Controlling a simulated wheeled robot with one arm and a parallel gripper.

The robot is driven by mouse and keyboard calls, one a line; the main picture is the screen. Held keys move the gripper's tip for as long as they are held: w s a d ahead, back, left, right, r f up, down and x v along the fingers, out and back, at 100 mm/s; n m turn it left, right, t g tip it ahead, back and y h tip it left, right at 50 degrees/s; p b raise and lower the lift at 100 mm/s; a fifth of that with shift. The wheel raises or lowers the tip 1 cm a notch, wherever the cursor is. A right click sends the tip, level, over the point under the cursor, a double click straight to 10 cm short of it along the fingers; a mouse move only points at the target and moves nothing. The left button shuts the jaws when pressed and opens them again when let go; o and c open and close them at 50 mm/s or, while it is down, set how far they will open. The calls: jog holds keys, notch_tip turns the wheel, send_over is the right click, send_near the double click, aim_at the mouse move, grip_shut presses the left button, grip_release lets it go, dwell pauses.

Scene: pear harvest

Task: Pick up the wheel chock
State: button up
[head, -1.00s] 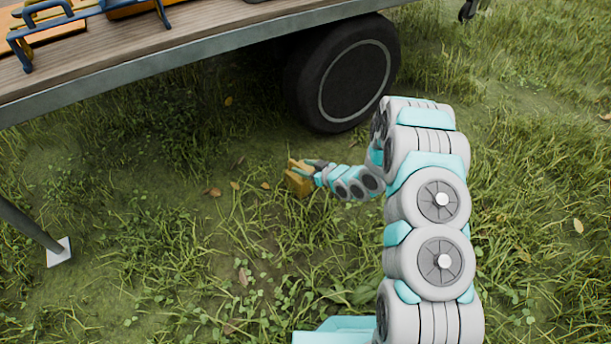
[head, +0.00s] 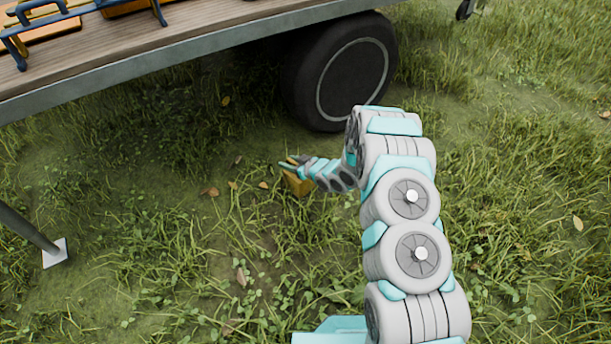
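The wheel chock (head: 298,183), a small yellow-orange block, sits on the grass in front of the trailer wheel, a little to its left in the head view. My gripper (head: 291,164) is at the chock's upper part, reaching in from the right. One cyan finger shows across the chock's upper left and a dark part shows by its upper right. The fingers are too small in the picture to tell whether they are open around the chock or closed on it. The chock's right side is partly hidden by my wrist.
The dark trailer wheel (head: 345,72) stands behind the chock, under the wooden trailer bed (head: 130,48) with its metal edge. A support leg with a white foot (head: 55,254) is at the left. Open grass lies in front and to the right.

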grip_shut()
dwell(1.2)
